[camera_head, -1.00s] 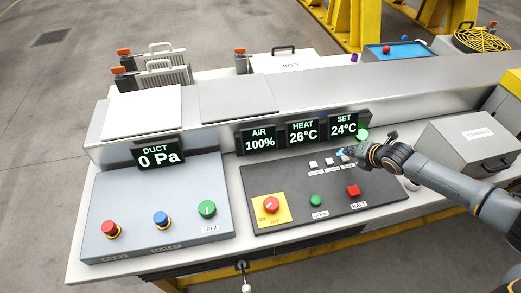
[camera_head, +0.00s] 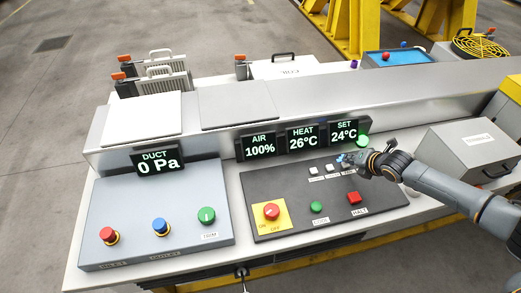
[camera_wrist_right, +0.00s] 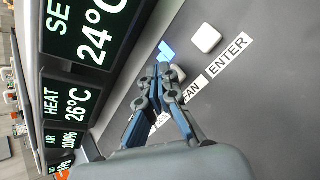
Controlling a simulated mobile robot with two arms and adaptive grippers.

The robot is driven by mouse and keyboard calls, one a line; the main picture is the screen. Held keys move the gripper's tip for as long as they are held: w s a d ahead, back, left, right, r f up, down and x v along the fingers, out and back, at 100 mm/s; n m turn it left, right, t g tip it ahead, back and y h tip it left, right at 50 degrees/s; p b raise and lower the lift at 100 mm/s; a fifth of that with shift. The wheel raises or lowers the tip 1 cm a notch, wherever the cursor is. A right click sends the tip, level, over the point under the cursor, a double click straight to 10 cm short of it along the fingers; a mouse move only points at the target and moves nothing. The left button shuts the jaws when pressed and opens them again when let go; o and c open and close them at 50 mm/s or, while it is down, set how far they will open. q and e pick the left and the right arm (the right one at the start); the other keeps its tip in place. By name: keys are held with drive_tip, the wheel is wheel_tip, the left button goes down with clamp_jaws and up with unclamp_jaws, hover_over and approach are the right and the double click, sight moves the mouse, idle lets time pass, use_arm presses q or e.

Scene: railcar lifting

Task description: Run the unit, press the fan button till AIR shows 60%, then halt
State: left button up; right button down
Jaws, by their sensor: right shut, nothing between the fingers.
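The AIR display (camera_head: 261,146) reads 100%. My right gripper (camera_head: 344,158) is shut and empty, with its tips close over the small white buttons on the dark control panel (camera_head: 270,190). In the right wrist view its fingers (camera_wrist_right: 165,72) come together beside the FAN button (camera_wrist_right: 179,73), which they partly cover; I cannot tell whether they touch it. The ENTER button (camera_wrist_right: 205,38) is clear of them. A red knob on a yellow plate (camera_head: 271,212), a green button (camera_head: 317,207) and the red HALT button (camera_head: 354,197) are lower on the panel. My left gripper is out of view.
The HEAT display (camera_head: 302,137) reads 26°C and SET (camera_head: 344,132) reads 24°C. A green lamp (camera_head: 362,141) glows just behind my right gripper. The DUCT display (camera_head: 158,161) reads 0 Pa. A grey box (camera_head: 470,145) stands right of the panel, near my forearm.

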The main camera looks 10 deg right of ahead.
sight(347, 166)
drive_tip(key=shift+f, duration=0.1)
idle(0.4)
drive_tip(key=shift+f, duration=0.4)
drive_tip(key=shift+r, duration=0.45)
drive_tip(key=shift+r+p, duration=0.1)
drive_tip(key=shift+p, duration=0.25)
wheel_tip(347, 166, up, 6)
drive_tip(key=p, duration=0.5)
idle(0.3)
